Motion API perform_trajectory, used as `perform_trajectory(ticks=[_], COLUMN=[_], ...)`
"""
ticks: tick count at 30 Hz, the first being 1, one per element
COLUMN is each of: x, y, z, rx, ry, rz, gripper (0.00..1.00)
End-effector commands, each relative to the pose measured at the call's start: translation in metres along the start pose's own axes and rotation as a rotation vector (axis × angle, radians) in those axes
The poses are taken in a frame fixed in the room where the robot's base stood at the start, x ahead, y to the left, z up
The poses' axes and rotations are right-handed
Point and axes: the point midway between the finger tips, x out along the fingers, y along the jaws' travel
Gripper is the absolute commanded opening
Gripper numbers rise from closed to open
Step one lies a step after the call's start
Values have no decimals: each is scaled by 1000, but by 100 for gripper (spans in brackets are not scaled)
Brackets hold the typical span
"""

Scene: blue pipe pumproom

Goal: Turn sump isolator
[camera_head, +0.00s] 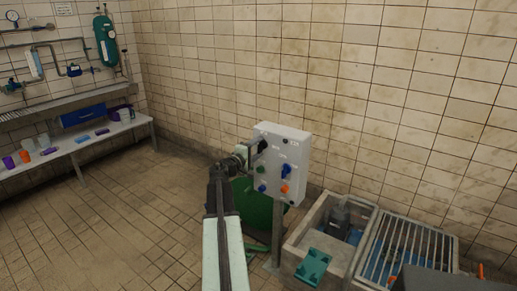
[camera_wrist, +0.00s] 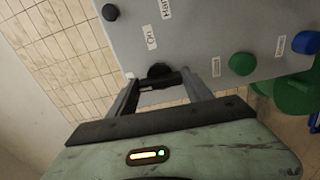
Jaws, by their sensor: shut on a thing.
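A pale grey control panel (camera_head: 297,150) stands on a post in the head view and fills the top of the wrist view (camera_wrist: 215,35). My gripper (camera_head: 254,149) is at the panel's upper left. In the wrist view, my gripper's fingers (camera_wrist: 160,82) are closed around a black knob (camera_wrist: 159,70) at the panel's edge, near a label reading "On". The fingers partly hide the knob. No readable label names the sump isolator.
Another black knob (camera_wrist: 110,12), a green button (camera_wrist: 242,64) and a blue button (camera_wrist: 306,42) are on the panel. A concrete sump (camera_head: 300,235) with a grating (camera_head: 408,246) lies to the right. A bench (camera_head: 95,136) stands at the left; open floor lies between.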

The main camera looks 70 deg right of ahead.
Motion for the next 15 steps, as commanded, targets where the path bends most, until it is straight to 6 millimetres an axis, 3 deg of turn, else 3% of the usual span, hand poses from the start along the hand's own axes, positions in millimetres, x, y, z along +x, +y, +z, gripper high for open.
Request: perform_trajectory(ticks=[15], x=[-1], y=[-1], z=[1], rx=[-40], ry=[-3], rz=[-3], gripper=[18])
